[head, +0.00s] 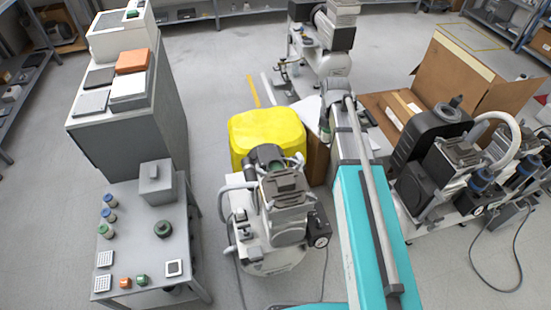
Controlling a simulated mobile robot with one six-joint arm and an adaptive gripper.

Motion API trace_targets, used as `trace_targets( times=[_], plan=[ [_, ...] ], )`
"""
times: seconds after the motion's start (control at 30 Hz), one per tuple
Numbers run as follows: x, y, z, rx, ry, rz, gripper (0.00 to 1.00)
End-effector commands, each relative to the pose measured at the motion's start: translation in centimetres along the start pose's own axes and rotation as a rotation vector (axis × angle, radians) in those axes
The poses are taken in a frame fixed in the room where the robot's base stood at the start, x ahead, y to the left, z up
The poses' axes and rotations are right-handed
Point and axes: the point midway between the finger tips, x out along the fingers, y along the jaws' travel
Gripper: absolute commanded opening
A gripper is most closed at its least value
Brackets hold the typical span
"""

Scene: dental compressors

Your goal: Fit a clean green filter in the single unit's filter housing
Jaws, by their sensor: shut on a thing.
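The single unit (275,215) is a pale compressor with a grey ribbed head, standing on the floor at the middle of the head view. A dark round part (267,157) sits at its top back; I cannot tell whether this is the filter housing. My gripper (325,122) is small and partly hidden beside my arm, right of the yellow bin. It is shut on a small green thing (326,134), which looks like a green filter. It is held apart from the single unit, behind and to its right. Another small green piece (142,280) lies on the left table.
The grey table (180,262) at left holds jars (108,214), a grey box (157,182), a dark green round part (162,228) and an orange piece (125,283). A yellow bin (265,130) stands behind the single unit. Another compressor (440,165) and cardboard (455,75) are at right.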

Motion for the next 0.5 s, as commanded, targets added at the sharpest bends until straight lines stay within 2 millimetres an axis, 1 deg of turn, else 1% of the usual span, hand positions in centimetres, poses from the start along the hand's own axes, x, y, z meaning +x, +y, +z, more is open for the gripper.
trace_targets(
  times=[0.03,0.1,0.3,0.5],
  plan=[
    [1.5,1.3,-1.1,-0.02,0.0,0.0,0.18],
    [2.5,2.9,-2.5,-0.04,0.0,0.0,0.18],
    [5.2,7.1,-6.6,-0.099,0.0,0.0,0.18],
    [7.2,10.2,-10.3,-0.147,0.0,0.0,0.18]
  ],
)
